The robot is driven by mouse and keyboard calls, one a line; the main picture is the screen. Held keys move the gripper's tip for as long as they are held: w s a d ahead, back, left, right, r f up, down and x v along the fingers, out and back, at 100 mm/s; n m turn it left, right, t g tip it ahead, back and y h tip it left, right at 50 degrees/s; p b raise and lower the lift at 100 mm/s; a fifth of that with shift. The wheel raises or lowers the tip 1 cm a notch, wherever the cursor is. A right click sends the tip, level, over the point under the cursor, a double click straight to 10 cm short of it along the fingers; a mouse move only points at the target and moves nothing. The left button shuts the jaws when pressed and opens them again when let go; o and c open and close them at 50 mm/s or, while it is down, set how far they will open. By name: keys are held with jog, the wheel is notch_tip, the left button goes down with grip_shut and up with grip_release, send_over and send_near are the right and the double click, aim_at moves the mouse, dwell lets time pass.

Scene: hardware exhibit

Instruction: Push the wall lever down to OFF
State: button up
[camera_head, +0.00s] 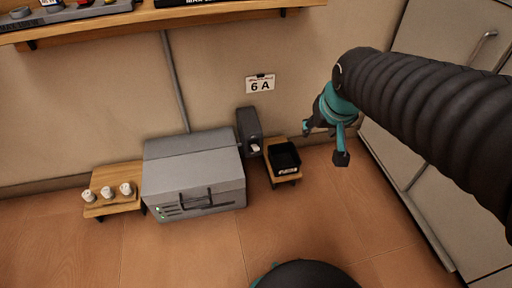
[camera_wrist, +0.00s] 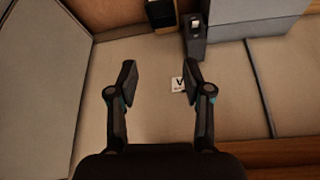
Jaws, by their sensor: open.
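The wall lever is a dark upright box (camera_head: 249,130) on the wall, right of the grey metal case. Its pale handle (camera_head: 255,148) shows near the box's lower end; no ON or OFF mark can be read. In the wrist view, where the scene appears upside down, the lever box (camera_wrist: 195,45) is beyond the right finger, with the pale handle (camera_wrist: 195,24) near its top. My gripper (camera_head: 323,143) is open and empty, to the right of the lever and apart from it. Its two spread fingers also show in the wrist view (camera_wrist: 160,70).
A grey case (camera_head: 195,165) stands left of the lever. A black tray (camera_head: 285,157) sits on a low wooden stand below right. A wooden shelf (camera_head: 150,18) runs along the top. Pale cabinets (camera_head: 440,45) stand at right.

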jog(key=w+a+f+n+b, duration=0.1)
jog(key=w+a+f, duration=0.2)
jog(key=w+f, duration=0.2)
jog(key=w+a+f+b, duration=0.2)
jog(key=w+a+f, duration=0.15)
jog(key=w, duration=0.25)
jog(key=n+g+b, duration=0.1)
jog(key=b, duration=0.1)
send_near(256, 149)
jog(key=shift+y, duration=0.3)
jog(key=x, duration=0.3)
jog(key=b+x, duration=0.1)
jog(key=x, duration=0.6)
jog(key=shift+w+d+f+b, duration=0.3)
jog(key=shift+f+b, duration=0.05)
jog(key=shift+b, duration=0.05)
grip_shut()
